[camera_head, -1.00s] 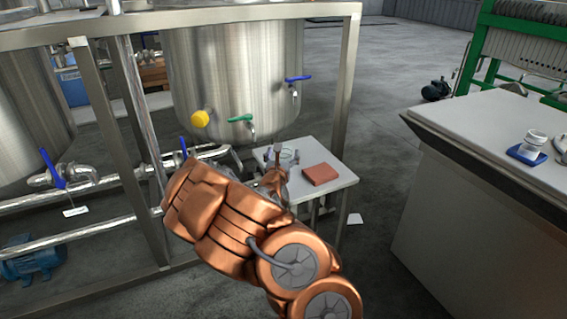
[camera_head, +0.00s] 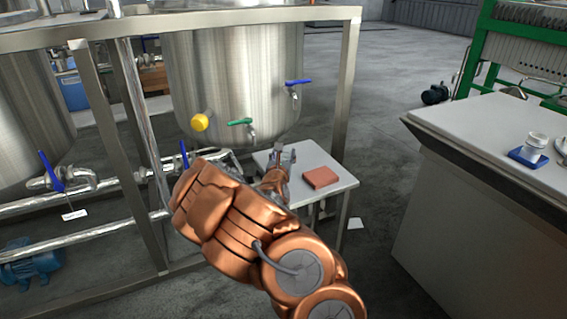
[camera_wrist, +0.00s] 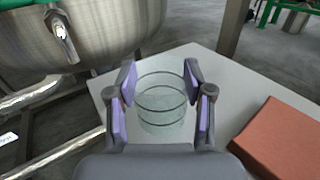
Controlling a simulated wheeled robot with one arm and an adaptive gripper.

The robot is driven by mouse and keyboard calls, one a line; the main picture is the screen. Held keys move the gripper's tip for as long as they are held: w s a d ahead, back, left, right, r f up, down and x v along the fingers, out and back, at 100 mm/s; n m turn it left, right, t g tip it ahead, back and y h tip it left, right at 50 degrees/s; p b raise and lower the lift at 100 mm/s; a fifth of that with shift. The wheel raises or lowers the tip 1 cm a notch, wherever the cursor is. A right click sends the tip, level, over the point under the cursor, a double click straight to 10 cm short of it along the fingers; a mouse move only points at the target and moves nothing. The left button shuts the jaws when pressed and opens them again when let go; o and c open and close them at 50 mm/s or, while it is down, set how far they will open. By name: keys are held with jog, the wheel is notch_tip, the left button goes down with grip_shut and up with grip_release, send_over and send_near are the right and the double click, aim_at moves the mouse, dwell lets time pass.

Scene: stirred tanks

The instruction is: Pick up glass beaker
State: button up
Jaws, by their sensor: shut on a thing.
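The glass beaker (camera_wrist: 161,103) is clear and upright, with dark rings round it, in the middle of the wrist view. It is over the small white table (camera_wrist: 222,75); I cannot tell whether its base touches the top. My gripper (camera_wrist: 161,85) has its purple-padded fingers on both sides of the beaker and is shut on it. In the head view my gripper (camera_head: 283,157) is over the same small table (camera_head: 310,155), below the tank, and the beaker is mostly hidden there by my gripper.
A red-brown block (camera_head: 320,177) lies on the table, right of the beaker. The steel tank (camera_head: 235,80) with a green-handled valve (camera_head: 240,122) hangs close behind. A grey counter (camera_head: 480,140) at the right bears a blue-based vessel (camera_head: 529,152).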

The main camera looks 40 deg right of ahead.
jog(key=c, duration=0.3)
jog(key=shift+c, duration=0.2)
notch_tip(320, 180, up, 4)
jog(key=shift+f+p, duration=0.2)
jog(key=shift+p, duration=0.95)
jog(key=shift+a+r, duration=0.15)
jog(key=shift+a, duration=0.05)
jog(key=w+p+v, duration=0.1)
jog(key=p+v, duration=0.5)
jog(key=v, duration=0.2)
jog(key=shift+a+r, duration=0.35)
jog(key=shift+r, duration=0.1)
jog(key=shift+a+p, duration=0.1)
jog(key=shift+p, duration=0.55)
